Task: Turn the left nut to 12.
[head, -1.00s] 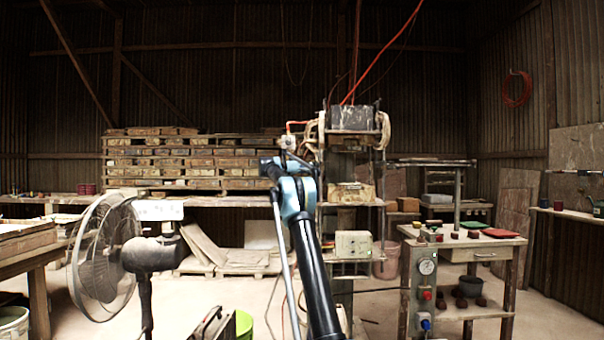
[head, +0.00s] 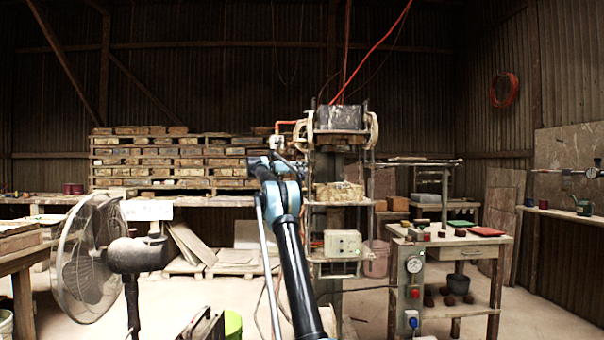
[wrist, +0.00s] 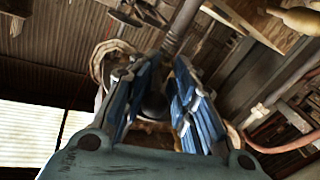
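The tile press (head: 338,118) stands in the middle of the head view, with a dark block on top and posts at its sides. My gripper (head: 277,143) is at the press's upper left, mostly hidden behind my own arm. In the wrist view my gripper (wrist: 166,95) has its two blue-padded fingers apart. A grey rod (wrist: 181,25) runs down towards the gap between them. A dark rounded part (wrist: 154,98) shows in that gap; I cannot tell whether it is the left nut or whether a finger touches it. No number or mark on a nut is readable.
A control box (head: 342,243) sits low on the press. A workbench (head: 425,238) with a gauge is to the right. A fan (head: 88,245) stands at the left and stacked boards (head: 165,160) behind. A red cable (head: 375,48) hangs above the press.

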